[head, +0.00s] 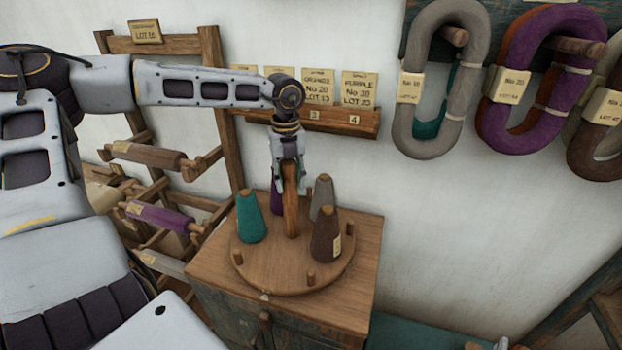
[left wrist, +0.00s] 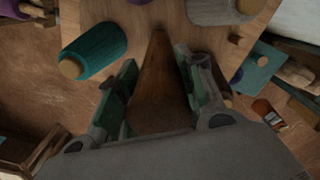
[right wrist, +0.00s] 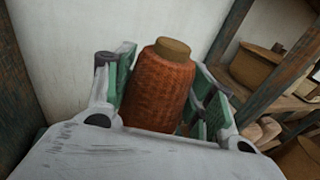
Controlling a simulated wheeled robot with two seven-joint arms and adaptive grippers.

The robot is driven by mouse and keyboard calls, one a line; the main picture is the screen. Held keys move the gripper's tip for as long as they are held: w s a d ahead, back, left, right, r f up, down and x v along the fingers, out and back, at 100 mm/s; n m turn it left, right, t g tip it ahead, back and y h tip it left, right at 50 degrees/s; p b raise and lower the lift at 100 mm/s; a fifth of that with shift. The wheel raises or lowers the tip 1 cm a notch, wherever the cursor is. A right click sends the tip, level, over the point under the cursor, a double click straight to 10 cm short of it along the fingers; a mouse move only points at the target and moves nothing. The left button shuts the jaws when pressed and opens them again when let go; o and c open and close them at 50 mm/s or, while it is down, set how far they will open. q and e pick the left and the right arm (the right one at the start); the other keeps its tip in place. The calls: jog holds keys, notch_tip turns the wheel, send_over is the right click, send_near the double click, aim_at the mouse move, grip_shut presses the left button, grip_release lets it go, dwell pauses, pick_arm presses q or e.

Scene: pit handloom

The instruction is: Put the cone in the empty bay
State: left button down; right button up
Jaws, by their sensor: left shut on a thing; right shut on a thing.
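An orange-red cone (right wrist: 158,92) with a wooden tip stands between the fingers of my right gripper (right wrist: 162,75), which is shut on it. My left gripper (head: 289,184) is shut on an upright brown post (head: 291,212) at the middle of a round wooden turntable (head: 290,281); the post also shows in the left wrist view (left wrist: 158,95). Teal (head: 250,218), grey (head: 322,198) and brown (head: 326,236) cones stand around the post, with a purple cone (head: 276,200) partly hidden behind the gripper.
The turntable rests on a wooden cabinet (head: 355,290). A rack with wound bobbins (head: 160,216) stands to the left. A label ledge (head: 340,120) is on the wall behind. Yarn hanks (head: 440,140) hang at the upper right. The wall right of the cabinet is bare.

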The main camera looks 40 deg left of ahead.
pick_arm(q)
jog(key=shift+n+b, duration=0.5)
jog(key=shift+b, duration=0.25)
jog(key=c, duration=0.9)
grip_release()
jog(key=shift+r, duration=6)
